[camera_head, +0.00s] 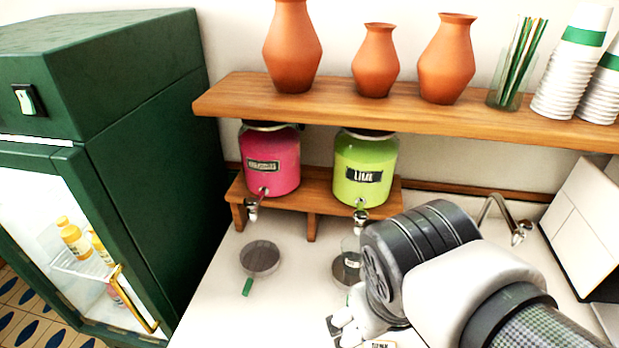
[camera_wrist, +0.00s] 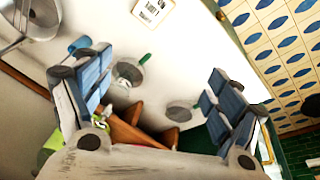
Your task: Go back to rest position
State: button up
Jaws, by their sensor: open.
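My gripper (camera_head: 352,325) is low over the counter in the head view, mostly hidden behind my wrist. In the wrist view my gripper (camera_wrist: 160,78) has its two dark padded fingers spread wide, with nothing between the pads. A clear glass (camera_head: 351,258) stands below the tap of the lime dispenser (camera_head: 365,160), over a round grey disc (camera_head: 340,272), apart from the visible part of the gripper. A second round disc (camera_head: 261,257) with a green tab lies bare below the pink dispenser (camera_head: 271,158).
A wooden shelf (camera_head: 400,112) with terracotta vases, straws and stacked cups overhangs the dispensers. A green fridge (camera_head: 140,130) with bottles stands left. A sink tap (camera_head: 520,232) and white box (camera_head: 590,215) are right. The counter (camera_head: 225,310) is clear at front left.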

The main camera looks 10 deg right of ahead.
jog(key=shift+a+r+m+t+y, duration=0.7)
jog(key=shift+a+r+t, duration=0.3)
jog(key=shift+r, duration=0.1)
notch_tip(320, 180, down, 3)
jog(key=b, duration=0.2)
jog(key=shift+r+b, duration=0.15)
jog(key=shift+b, duration=0.2)
